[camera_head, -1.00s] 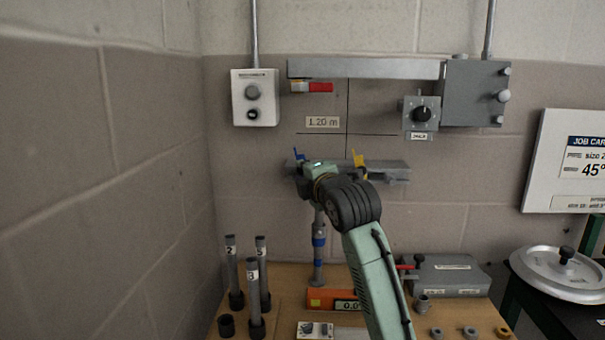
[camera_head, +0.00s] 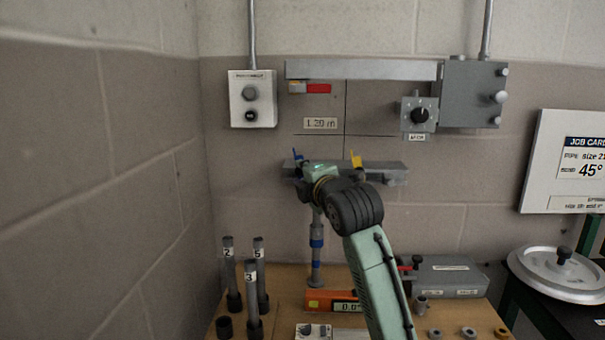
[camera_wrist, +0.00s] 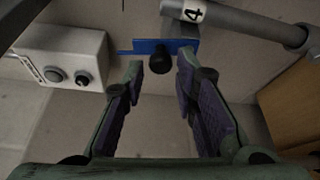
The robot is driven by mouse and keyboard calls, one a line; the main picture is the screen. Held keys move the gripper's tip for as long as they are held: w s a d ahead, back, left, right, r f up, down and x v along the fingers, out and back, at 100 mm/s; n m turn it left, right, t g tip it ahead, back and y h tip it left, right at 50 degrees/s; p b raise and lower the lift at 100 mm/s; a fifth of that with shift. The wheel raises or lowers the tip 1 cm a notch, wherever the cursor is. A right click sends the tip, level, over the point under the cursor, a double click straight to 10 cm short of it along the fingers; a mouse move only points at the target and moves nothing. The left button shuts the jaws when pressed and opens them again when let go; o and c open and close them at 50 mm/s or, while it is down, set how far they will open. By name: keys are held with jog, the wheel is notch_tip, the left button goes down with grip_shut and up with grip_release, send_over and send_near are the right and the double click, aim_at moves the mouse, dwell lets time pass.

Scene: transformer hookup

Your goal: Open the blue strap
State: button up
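The blue strap (camera_wrist: 165,46) shows in the wrist view as a flat blue bar with a round black knob (camera_wrist: 161,62) on its near face. In the head view only a small blue end (camera_head: 298,156) stands up at the left end of the grey wall bracket. My gripper (camera_wrist: 160,66) is open, with one finger on each side of the knob. The fingertips are close to the strap; whether they touch it I cannot tell. In the head view my wrist hides the fingers and most of the strap.
A grey pipe marked 4 (camera_wrist: 250,22) lies beside the strap in the wrist view. A white button box (camera_head: 252,98) is on the wall to the left. A yellow strap (camera_head: 356,160) stands on the bracket (camera_head: 385,167) to the right. Several numbered tubes stand on the bench below.

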jog(key=v, duration=1.1)
jog(key=shift+d, duration=0.1)
